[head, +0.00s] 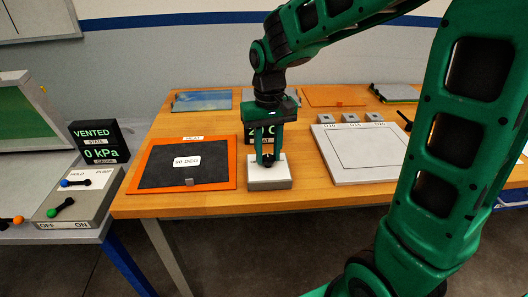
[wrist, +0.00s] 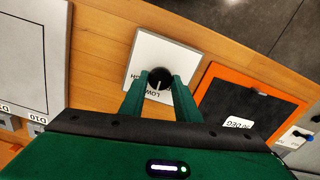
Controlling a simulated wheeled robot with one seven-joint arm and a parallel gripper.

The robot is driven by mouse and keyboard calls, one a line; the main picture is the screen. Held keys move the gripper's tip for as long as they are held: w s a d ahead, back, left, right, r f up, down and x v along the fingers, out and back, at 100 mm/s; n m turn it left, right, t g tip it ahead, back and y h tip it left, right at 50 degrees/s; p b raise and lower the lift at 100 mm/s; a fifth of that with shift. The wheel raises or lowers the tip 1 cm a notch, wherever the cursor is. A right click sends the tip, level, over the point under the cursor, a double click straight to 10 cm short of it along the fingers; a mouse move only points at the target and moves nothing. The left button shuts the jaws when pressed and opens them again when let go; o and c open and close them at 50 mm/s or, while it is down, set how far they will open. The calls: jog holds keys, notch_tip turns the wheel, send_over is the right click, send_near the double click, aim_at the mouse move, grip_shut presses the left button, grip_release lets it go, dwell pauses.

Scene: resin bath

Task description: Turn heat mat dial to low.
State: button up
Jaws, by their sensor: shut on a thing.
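The heat mat dial is a round black knob (wrist: 160,79) with a white pointer mark, on a pale square box (head: 268,179). In the wrist view the box face (wrist: 170,50) shows "LOW" beside the knob and part of another word at its left edge. My gripper (head: 268,163) points down over the box, its two green fingers (wrist: 159,88) shut on the knob from both sides. In the wrist view the white mark points down toward the "LOW" lettering.
A display (head: 249,137) behind the box is partly hidden by my gripper. A white framed plate (head: 347,172) lies to the right, with several small blocks behind it. A grey switch box (head: 80,203) and a "VENTED 0 kPa" display (head: 99,143) stand at the left.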

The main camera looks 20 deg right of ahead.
aim_at(267, 156)
jog(key=shift+w+r+m, duration=0.15)
jog(key=shift+w+m, duration=0.05)
jog(key=shift+m, duration=0.3)
jog(key=o, duration=0.8)
jog(key=shift+o, duration=1.2)
jog(key=shift+s, duration=0.1)
notch_tip(267, 156, up, 11)
jog(key=shift+f, duration=0.2)
